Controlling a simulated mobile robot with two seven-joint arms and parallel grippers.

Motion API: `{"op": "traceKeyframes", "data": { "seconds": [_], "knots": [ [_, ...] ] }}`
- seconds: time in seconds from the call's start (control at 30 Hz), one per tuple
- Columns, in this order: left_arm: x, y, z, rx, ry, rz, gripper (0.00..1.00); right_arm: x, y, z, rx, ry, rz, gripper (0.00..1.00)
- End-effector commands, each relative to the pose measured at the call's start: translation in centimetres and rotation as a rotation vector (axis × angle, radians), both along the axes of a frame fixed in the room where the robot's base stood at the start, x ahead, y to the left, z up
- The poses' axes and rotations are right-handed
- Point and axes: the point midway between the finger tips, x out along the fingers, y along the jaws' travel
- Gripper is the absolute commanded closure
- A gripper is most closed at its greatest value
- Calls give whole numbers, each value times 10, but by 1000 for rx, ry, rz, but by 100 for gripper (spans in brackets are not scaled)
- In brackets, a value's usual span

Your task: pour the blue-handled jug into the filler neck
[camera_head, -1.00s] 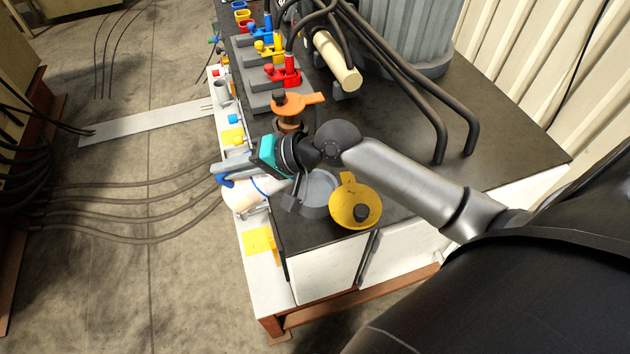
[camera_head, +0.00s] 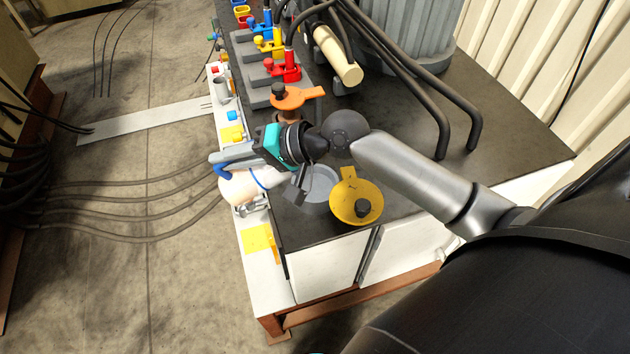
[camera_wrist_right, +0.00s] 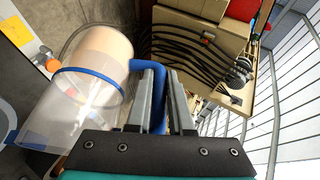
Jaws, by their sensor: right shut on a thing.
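The blue-handled jug (camera_head: 240,188) is a translucent vessel with a blue band and pale peach contents. It is held tilted above the white front ledge. My right gripper (camera_head: 224,163) is shut on its blue handle; in the right wrist view, the jug (camera_wrist_right: 85,105) is left of the fingers (camera_wrist_right: 164,88), with the handle between them. A grey round opening (camera_head: 322,184), seemingly the filler neck, lies right of the jug, partly hidden by my wrist. A yellow lid (camera_head: 345,188) with a dark knob stands beside it. My left gripper is not in view.
An orange lid (camera_head: 298,95) stands behind my wrist. Red (camera_head: 285,70), yellow (camera_head: 268,42) and blue valves line the table behind. Black pipes (camera_head: 425,90) and a cream cylinder (camera_head: 337,55) occupy the back. The dark tabletop (camera_head: 510,140) is clear at right.

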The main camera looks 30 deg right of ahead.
Motion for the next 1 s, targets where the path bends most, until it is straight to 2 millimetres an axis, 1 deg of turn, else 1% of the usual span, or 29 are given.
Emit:
{"op": "traceKeyframes", "data": {
  "seconds": [1.0],
  "knots": [
    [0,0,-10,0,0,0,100,-1,-5,8,59,-18,0,100]
  ]
}}
